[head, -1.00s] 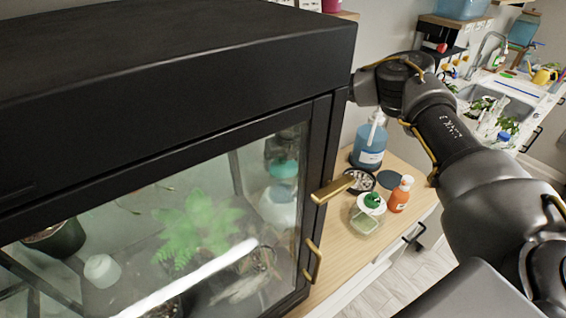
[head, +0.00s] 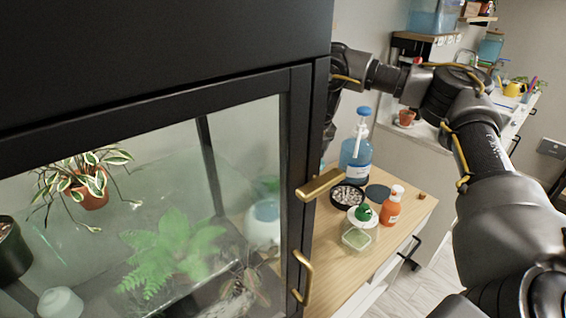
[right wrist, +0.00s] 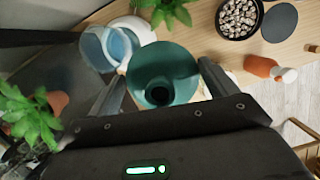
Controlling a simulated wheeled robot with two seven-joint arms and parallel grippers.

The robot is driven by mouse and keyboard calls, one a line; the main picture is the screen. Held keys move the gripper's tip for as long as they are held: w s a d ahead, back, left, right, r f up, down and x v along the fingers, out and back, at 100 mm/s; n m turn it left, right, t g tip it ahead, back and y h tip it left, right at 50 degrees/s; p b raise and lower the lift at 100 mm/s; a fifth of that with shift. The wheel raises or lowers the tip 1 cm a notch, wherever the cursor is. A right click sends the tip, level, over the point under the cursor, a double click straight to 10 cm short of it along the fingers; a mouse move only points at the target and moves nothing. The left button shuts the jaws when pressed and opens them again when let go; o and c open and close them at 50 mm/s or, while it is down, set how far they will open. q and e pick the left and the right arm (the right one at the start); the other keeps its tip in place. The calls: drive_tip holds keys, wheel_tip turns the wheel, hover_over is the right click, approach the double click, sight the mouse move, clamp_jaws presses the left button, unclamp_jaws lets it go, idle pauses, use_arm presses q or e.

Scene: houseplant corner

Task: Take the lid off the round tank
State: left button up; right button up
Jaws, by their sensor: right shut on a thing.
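A teal round lid (right wrist: 163,75) with a dark opening in its middle is between the fingers of my right gripper (right wrist: 160,95) in the right wrist view. The gripper is shut on it. The round tank (right wrist: 107,47), pale blue and see-through, lies up and left of the lid there; its top looks open and the lid shows off to one side of it. In the head view the tank (head: 265,222) shows pale through the cabinet glass. The cabinet hides my right gripper there. My left gripper is in neither view.
A black-framed glass cabinet (head: 296,130) with plants fills the left. On the wooden top (head: 325,240) stand a blue pump bottle (head: 355,155), a pebble dish (head: 348,195), a dark disc (head: 378,193), an orange bottle (head: 391,208) and a green-topped jar (head: 358,230).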

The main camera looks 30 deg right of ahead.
drive_tip(key=s+d, duration=0.4)
drive_tip(key=d, duration=0.2)
drive_tip(key=shift+d, duration=0.35)
